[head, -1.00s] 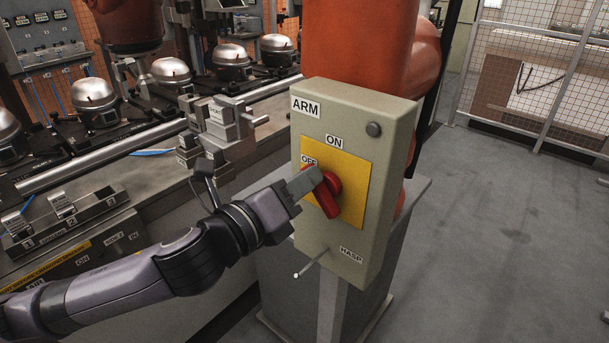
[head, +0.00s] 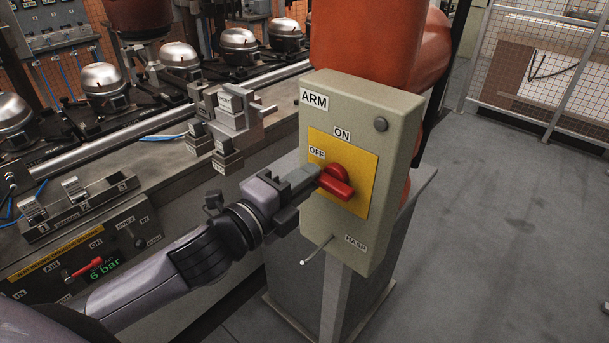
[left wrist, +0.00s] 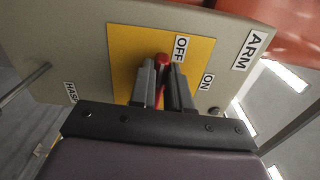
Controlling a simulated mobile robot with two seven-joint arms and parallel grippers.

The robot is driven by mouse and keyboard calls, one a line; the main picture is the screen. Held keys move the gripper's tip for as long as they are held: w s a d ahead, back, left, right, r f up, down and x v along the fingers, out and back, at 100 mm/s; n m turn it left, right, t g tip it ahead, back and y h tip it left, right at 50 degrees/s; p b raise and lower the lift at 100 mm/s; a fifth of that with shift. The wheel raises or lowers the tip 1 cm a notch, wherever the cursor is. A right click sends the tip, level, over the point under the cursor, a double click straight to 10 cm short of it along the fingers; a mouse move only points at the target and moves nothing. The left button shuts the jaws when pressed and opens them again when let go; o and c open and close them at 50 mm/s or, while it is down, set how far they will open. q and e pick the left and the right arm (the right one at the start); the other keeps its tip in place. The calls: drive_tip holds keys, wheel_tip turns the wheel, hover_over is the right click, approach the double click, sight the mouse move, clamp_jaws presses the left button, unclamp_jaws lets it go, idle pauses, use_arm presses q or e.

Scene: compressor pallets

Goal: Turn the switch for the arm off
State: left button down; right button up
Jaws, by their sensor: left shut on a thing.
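The ARM switch box (head: 388,152) is a beige box with a yellow plate (head: 357,205) marked ON at the top and OFF at the upper left. A red rotary handle (head: 338,186) sits on the plate, its bar lying near level and tilted slightly down to the right. My left gripper (head: 318,174) reaches in from the left and is shut on the handle's left side, below the OFF label. In the left wrist view the red handle (left wrist: 161,61) shows between the two fingers (left wrist: 163,85). My right gripper is in neither view.
A HASP rod (head: 318,249) sticks out low on the box. An orange robot arm (head: 365,40) stands behind it. A bench with several silver compressors (head: 103,80) and clamps runs along the left. Open grey floor (head: 480,230) and a mesh fence (head: 550,70) are on the right.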

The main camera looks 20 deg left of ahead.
use_arm(q)
drive_tip(key=shift+f+n, duration=0.15)
drive_tip(key=shift+n, duration=0.25)
drive_tip(key=c, duration=1.1)
unclamp_jaws()
drive_tip(key=shift+s, duration=0.1)
drive_tip(key=shift+b+v, duration=0.7)
drive_tip(key=shift+v, duration=2.8)
wheel_tip(320, 180, down, 14)
drive_tip(key=a+n+g+y+p, duration=0.1)
drive_tip(key=a+n+g+y, duration=0.15)
drive_tip(key=n, duration=0.65)
drive_tip(key=s+f+n+g, duration=0.1)
drive_tip(key=s+f+n, duration=0.2)
drive_tip(key=f, duration=0.2)
drive_tip(key=s+f+n+g+y, duration=0.1)
drive_tip(key=s+f+n, duration=0.3)
drive_tip(key=f, duration=0.2)
drive_tip(key=s+d+f+n+g, duration=0.1)
drive_tip(key=s+f+n+g, duration=0.1)
drive_tip(key=s+f+n, duration=0.1)
drive_tip(key=shift+s+d+f+n+y+p, duration=0.15)
drive_tip(key=shift+s+f+p, duration=0.1)
drive_tip(key=shift+f, duration=0.4)
drive_tip(key=shift+s+a+f+n+y+p, duration=0.15)
drive_tip(key=shift+s+f, duration=0.1)
drive_tip(key=shift+f, duration=0.35)
